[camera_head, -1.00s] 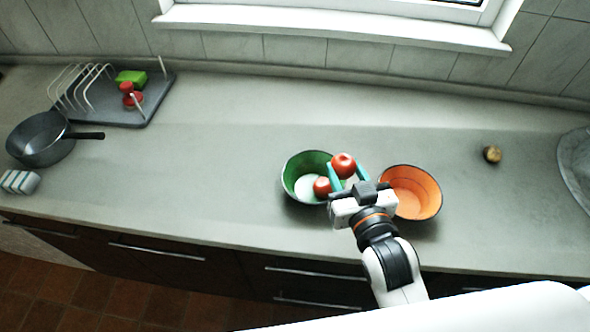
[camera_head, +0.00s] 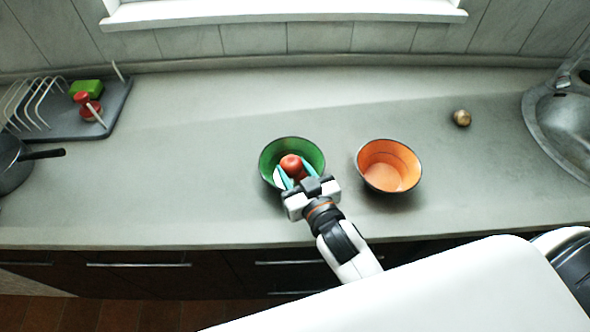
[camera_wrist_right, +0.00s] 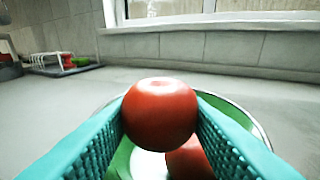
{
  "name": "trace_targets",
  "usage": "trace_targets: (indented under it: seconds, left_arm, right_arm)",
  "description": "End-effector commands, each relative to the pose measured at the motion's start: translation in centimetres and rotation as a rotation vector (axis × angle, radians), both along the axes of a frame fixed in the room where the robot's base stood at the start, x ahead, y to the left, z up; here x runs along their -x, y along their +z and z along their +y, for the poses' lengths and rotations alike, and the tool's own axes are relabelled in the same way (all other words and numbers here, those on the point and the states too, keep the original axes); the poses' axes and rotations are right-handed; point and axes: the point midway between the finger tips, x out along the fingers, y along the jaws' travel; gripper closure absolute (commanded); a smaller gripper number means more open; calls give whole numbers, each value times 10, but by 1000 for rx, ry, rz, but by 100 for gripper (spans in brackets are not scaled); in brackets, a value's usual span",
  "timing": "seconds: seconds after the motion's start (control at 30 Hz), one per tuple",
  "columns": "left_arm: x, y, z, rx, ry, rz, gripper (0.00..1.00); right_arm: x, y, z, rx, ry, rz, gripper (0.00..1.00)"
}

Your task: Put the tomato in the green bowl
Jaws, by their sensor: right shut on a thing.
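A red tomato (camera_head: 291,164) is between the teal fingers of my right gripper (camera_head: 298,171), over the green bowl (camera_head: 308,150). In the right wrist view the fingers press on both sides of this tomato (camera_wrist_right: 160,114), and the green bowl's pale rim (camera_wrist_right: 255,126) curves behind and below it. A second red, round thing (camera_wrist_right: 189,160), which looks like another tomato, lies lower inside the bowl, partly hidden by the held one. In the head view my gripper largely hides it. My left gripper is not in view.
An orange bowl (camera_head: 390,166) stands right of the green bowl, with a gap between them. A small brownish round thing (camera_head: 461,118) lies farther right, near the sink (camera_head: 560,125). A dish rack (camera_head: 60,112) and a pan (camera_head: 12,160) are at the left. The counter between is clear.

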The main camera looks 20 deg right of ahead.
Motion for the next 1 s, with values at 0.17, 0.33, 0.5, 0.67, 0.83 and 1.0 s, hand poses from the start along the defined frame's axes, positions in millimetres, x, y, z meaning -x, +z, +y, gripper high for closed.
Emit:
trace_targets:
  seconds: [0.17, 0.33, 0.5, 0.67, 0.83, 1.0]
  left_arm:
    - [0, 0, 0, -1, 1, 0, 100]
    - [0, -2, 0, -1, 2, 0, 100]
    - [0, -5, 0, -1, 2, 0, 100]
    - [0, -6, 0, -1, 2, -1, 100]
    - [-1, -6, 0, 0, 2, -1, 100]
    - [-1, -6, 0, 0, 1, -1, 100]
  right_arm:
    - [0, 0, 0, 0, 0, -1, 82]
    - [0, -4, 0, -1, 0, 0, 82]
    - [0, -9, 0, -2, 0, 0, 82]
    - [0, -12, 0, -1, 0, -1, 82]
    - [0, -12, 0, -1, 0, 0, 40]
    - [0, -12, 0, 0, 0, 1, 37]
